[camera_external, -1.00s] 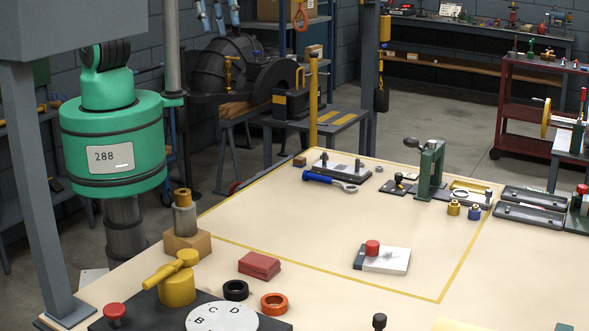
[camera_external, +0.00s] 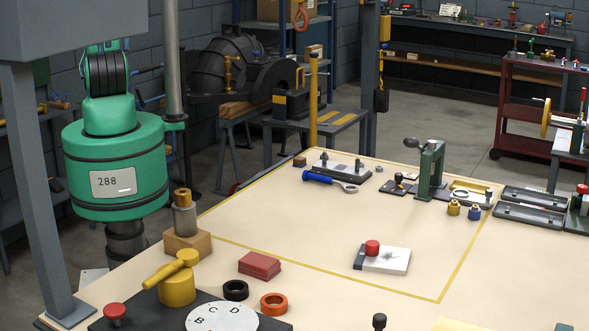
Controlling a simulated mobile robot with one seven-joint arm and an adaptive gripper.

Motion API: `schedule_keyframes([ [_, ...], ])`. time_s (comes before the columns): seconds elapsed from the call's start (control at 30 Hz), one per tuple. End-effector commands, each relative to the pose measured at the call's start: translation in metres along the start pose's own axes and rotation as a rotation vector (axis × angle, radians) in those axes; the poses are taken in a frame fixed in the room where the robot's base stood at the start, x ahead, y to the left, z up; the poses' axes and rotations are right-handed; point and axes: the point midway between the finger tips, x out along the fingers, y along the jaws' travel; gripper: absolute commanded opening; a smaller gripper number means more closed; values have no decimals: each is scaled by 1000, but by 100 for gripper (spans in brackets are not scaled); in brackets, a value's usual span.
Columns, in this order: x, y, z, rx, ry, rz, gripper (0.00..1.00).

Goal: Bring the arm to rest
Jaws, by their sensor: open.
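My green arm part (camera_external: 116,165), marked 288, shows at the left of the external view, beyond the near left corner of the cream table. A dark cylindrical part of it (camera_external: 126,240) shows below. A jointed green and black part (camera_external: 108,85) rises above it. My gripper is not visible in this view, so I cannot see its fingers or anything in them. No part of the arm that I can see touches the objects on the table.
The cream table (camera_external: 330,230) has a wide clear middle. At its near left are a wooden block (camera_external: 188,242), yellow valve (camera_external: 177,287), red block (camera_external: 259,265) and rings. A green press (camera_external: 431,170) stands at the back. A grey post (camera_external: 40,190) stands at far left.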

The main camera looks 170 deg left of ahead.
Motion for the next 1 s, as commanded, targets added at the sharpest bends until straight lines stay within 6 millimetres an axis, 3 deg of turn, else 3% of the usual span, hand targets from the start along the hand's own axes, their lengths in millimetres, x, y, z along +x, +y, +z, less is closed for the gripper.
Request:
schedule_keyframes([
  [0.1,-3,13,34,153,14,23,46],
  [0.33,-5,23,72,340,30,46,46],
  [0.5,-5,24,80,380,33,50,46],
  [1.0,-5,24,79,379,33,50,46],
])
